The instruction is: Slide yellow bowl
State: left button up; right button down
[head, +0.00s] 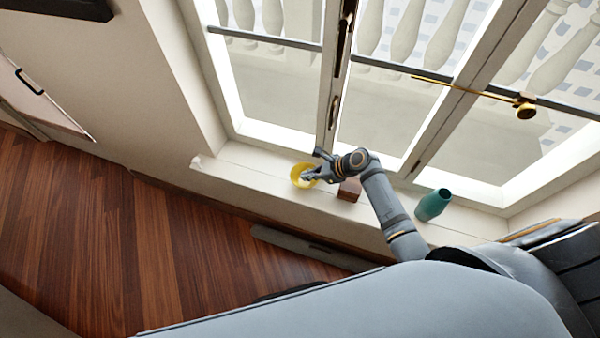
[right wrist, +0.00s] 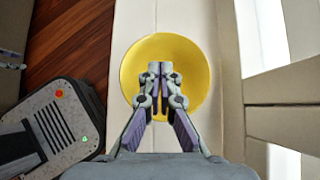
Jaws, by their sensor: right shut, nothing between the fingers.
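The yellow bowl (head: 301,176) sits on the white window sill in the head view, left of a small brown box. It also shows in the right wrist view as a round yellow bowl (right wrist: 190,55) on the pale sill. My right gripper (head: 308,175) is at the bowl, over its right part in the head view. In the right wrist view my right gripper (right wrist: 160,72) is shut and empty, with its fingertips in front of the bowl's inside. I cannot tell whether the fingers touch the bowl. My left gripper is not in view.
A brown box (head: 349,190) and a teal vase (head: 433,205) stand on the sill (head: 262,172) to the right of the bowl. A grey device with lights (right wrist: 55,125) is beside the sill. The sill left of the bowl is clear.

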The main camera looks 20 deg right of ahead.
jog(key=shift+w+a+r, duration=0.1)
jog(key=shift+w+a, duration=0.6)
jog(key=shift+a, duration=0.2)
jog(key=shift+w+a, duration=0.15)
jog(key=shift+a, duration=0.05)
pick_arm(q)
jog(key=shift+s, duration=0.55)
